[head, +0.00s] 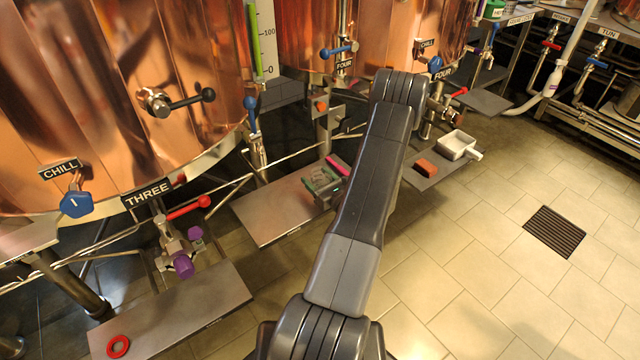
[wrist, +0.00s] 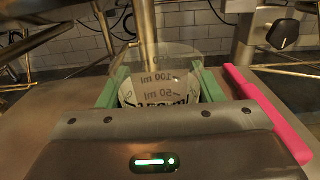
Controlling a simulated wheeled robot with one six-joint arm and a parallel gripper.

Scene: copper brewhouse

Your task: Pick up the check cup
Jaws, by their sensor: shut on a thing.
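The check cup (wrist: 158,88) is a clear measuring cup with dark marks for 50 ml and 100 ml. It stands upright between the green fingers of my gripper (wrist: 160,72) in the wrist view, one finger against each side. My gripper is shut on it. Its base is hidden behind the gripper body, so I cannot tell whether it touches the shelf. In the head view my gripper (head: 322,183) is over the middle metal shelf (head: 275,213), and the cup is hard to make out there.
A pink bar (wrist: 268,112) lies just right of my gripper on the shelf. Copper tanks (head: 110,95) with valves and pipes stand behind. A red ring (head: 118,346) lies on the left shelf. A white tray (head: 456,146) and a brick-red block (head: 426,168) are on the right shelf.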

